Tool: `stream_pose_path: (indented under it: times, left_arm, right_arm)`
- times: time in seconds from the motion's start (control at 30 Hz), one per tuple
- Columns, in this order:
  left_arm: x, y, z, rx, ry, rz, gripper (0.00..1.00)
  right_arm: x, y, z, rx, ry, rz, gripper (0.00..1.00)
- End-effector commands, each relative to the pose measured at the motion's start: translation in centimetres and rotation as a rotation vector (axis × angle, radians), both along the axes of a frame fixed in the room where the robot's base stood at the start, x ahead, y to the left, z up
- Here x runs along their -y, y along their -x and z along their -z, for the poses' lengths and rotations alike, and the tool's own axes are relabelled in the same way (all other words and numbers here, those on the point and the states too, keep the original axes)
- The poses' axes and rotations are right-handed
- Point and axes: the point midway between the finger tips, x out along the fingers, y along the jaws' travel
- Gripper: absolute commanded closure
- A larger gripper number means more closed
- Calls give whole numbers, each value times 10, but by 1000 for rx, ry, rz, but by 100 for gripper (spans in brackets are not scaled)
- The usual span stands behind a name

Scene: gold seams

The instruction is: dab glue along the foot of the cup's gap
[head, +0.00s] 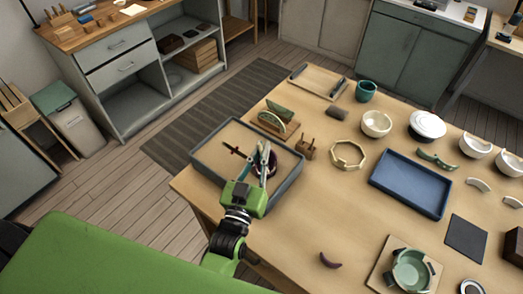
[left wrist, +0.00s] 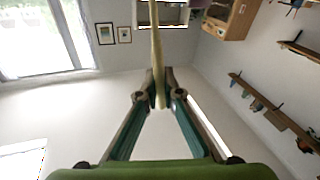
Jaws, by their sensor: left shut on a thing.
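My left gripper (head: 264,154) is over the grey-rimmed tray (head: 206,163) in the head view. In the left wrist view its fingers (left wrist: 160,97) are shut on a slim pale stick (left wrist: 156,45), which runs up past the fingertips. A dark purple vessel (head: 271,169) shows partly behind the fingers; I cannot tell whether the stick touches it. A green cup (head: 412,270) with an uneven rim stands on a wooden board (head: 378,275) at the lower right. I cannot make out its gap clearly. My right gripper is not in view.
A dark slim tool (head: 236,151) lies in the grey-rimmed tray. A wooden rack (head: 270,122), an octagonal ring (head: 347,155) and a blue tray (head: 410,184) are nearby. A purple shard (head: 330,260) lies on the table (head: 300,225), left of the green cup. Pale bowls (head: 376,123) stand farther back.

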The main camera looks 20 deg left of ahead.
Motion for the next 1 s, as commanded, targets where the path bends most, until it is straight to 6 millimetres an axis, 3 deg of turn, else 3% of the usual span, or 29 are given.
stream_pose_path:
  times: [1.0]
  left_arm:
    - [2,-4,-5,5,12,-6,100]
  right_arm:
    - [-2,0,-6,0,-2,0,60]
